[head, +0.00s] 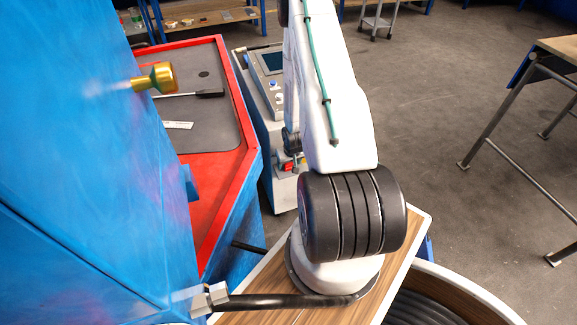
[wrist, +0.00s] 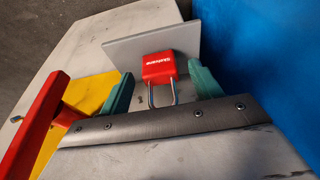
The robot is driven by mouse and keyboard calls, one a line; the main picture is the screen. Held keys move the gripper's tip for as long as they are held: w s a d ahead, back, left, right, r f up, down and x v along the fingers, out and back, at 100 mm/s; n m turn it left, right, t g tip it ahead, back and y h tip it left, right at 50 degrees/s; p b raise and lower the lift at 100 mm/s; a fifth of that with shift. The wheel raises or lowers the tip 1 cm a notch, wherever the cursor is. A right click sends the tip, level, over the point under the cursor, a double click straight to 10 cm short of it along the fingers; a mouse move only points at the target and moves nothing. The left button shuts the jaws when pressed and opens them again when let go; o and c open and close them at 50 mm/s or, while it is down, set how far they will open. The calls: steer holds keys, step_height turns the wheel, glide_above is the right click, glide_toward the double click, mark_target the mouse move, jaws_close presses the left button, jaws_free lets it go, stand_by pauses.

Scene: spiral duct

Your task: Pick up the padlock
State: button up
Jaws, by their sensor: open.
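The padlock (wrist: 157,67) shows in the wrist view, with a red body, pale lettering and a grey metal shackle pointing toward my gripper. My gripper (wrist: 161,79) is open, with one teal finger to the left of the padlock and one to the right. The padlock appears between the fingers, with gaps visible on both sides. I cannot tell how far the fingertips reach along it. The padlock and my gripper do not show in the head view.
In the wrist view, a grey plate (wrist: 143,43) stands behind the padlock. A red bar (wrist: 32,125) and a yellow surface (wrist: 90,93) lie left; a blue surface (wrist: 268,60) is right. The head view shows a red-rimmed bench (head: 238,115) beside a large blue body (head: 90,150).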

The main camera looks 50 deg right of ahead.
steer(key=shift+f, duration=0.1)
steer(key=c, duration=1.2)
steer(key=shift+w+r, duration=0.1)
steer(key=shift+r, duration=0.45)
steer(key=v, duration=0.2)
steer(key=shift+s+a+r, duration=0.15)
steer(key=shift+s+r, duration=0.1)
steer(key=shift+r, duration=0.1)
steer(key=s+a, duration=0.2)
steer(key=s, duration=0.2)
steer(key=s+a+r, duration=0.1)
steer(key=s+a, duration=0.2)
steer(key=s, duration=0.1)
steer(key=s+a, duration=0.2)
steer(key=s, duration=0.3)
steer(key=shift+a+r, duration=0.2)
steer(key=shift+a, duration=0.05)
